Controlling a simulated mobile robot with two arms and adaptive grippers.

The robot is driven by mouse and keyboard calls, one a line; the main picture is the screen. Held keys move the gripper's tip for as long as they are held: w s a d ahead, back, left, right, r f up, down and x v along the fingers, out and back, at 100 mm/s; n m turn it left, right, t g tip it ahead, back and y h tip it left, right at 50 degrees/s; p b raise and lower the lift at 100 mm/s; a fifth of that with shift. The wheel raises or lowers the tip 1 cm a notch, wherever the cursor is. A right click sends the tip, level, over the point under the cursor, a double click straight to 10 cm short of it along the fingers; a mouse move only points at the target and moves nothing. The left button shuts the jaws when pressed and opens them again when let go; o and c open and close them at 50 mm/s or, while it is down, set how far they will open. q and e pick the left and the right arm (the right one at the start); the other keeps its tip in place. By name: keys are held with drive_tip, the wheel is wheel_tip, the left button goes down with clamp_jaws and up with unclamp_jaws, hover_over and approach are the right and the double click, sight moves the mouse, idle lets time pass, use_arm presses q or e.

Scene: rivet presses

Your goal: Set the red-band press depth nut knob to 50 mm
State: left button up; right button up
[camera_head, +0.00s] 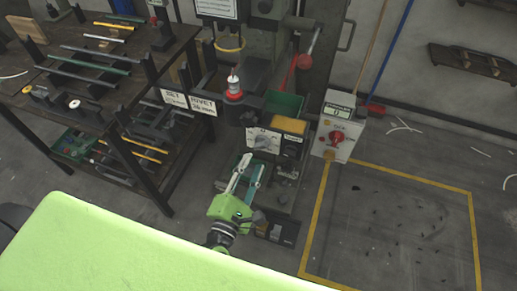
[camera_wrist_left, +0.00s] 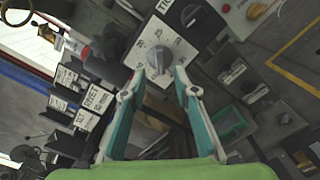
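The press has a red-banded part (camera_head: 234,92) at its top. Low on its front, a grey knob (camera_head: 262,141) sits on a white plate with printed numbers. In the left wrist view the knob (camera_wrist_left: 159,60) lies just beyond and between my fingertips, with number marks around it; which mark it points to is too small to tell. My left gripper (camera_head: 247,168) is open and empty, just below and in front of the knob. Its two teal-sided fingers show in the wrist view (camera_wrist_left: 158,84). Contact with the knob cannot be made out. My right gripper is not in view.
A second dark knob (camera_wrist_left: 190,14) sits beside the first. A control box with a red button (camera_head: 336,137) stands right of the press. A green bin (camera_head: 284,104) and yellow block (camera_head: 288,125) are close above. A rack table (camera_head: 120,124) stands left.

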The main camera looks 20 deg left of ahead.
sight(260, 148)
use_arm(q)
drive_tip(key=w, duration=0.6)
drive_tip(key=shift+w+d, duration=0.15)
drive_tip(key=shift+c, duration=0.4)
clamp_jaws()
